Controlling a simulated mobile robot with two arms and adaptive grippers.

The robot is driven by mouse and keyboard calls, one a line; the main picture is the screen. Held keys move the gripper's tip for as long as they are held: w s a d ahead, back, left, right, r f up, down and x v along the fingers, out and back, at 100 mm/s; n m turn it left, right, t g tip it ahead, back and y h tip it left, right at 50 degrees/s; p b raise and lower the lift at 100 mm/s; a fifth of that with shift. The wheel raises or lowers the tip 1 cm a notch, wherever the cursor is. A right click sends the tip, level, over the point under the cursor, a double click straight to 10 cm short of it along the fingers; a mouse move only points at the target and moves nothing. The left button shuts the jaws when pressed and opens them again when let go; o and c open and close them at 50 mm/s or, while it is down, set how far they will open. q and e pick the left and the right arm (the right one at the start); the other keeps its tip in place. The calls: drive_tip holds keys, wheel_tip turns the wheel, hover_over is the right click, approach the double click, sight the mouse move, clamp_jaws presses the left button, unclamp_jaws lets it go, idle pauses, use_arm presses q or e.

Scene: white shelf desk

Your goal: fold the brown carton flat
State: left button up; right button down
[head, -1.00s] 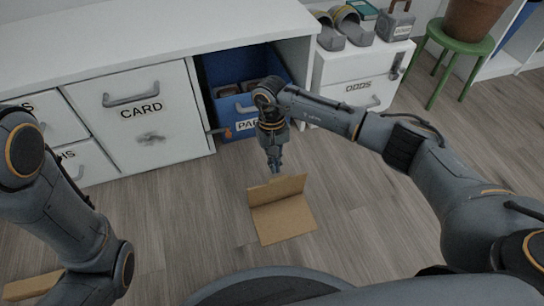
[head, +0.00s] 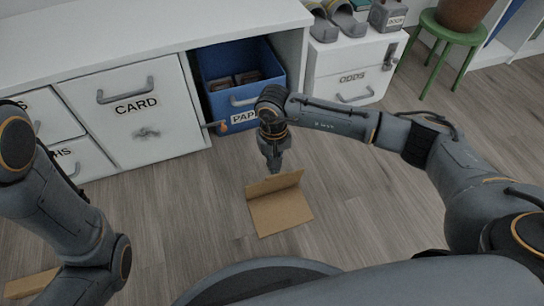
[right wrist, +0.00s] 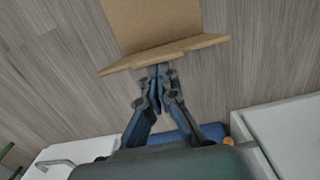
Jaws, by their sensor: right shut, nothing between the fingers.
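The brown carton (head: 282,213) lies on the wood floor in front of my base. Its near panel is flat on the floor. A narrow flap (head: 273,184) along its far side stands up at an angle. My right gripper (head: 274,169) points down just behind that flap, its fingers shut and empty. In the right wrist view the shut fingertips (right wrist: 158,72) are at the flap's edge, close to the carton (right wrist: 150,22); I cannot tell whether they touch. My left arm shows at the left, but its gripper is not in view.
A white desk with a CARD drawer (head: 135,112) stands behind. A blue PAPER bin (head: 238,88) sits in its opening. A white ODDS cabinet (head: 350,75) and a green stool (head: 452,35) are at the right. Another brown piece (head: 32,284) lies at lower left. Floor around the carton is clear.

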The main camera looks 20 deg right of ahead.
drive_tip(key=s+f, duration=0.3)
drive_tip(key=s, duration=0.2)
drive_tip(key=s+f, duration=0.3)
drive_tip(key=s, duration=0.2)
drive_tip(key=s+f+p, duration=0.1)
drive_tip(key=s+f, duration=0.3)
drive_tip(key=s, duration=0.1)
drive_tip(key=shift+d+f, duration=0.1)
drive_tip(key=shift+d, duration=0.15)
drive_tip(key=shift+s+f, duration=0.2)
drive_tip(key=shift+f, duration=0.35)
drive_tip(key=shift+s+f, duration=0.2)
drive_tip(key=shift+f, duration=0.35)
drive_tip(key=shift+w+b, duration=0.15)
drive_tip(key=shift+b, duration=0.15)
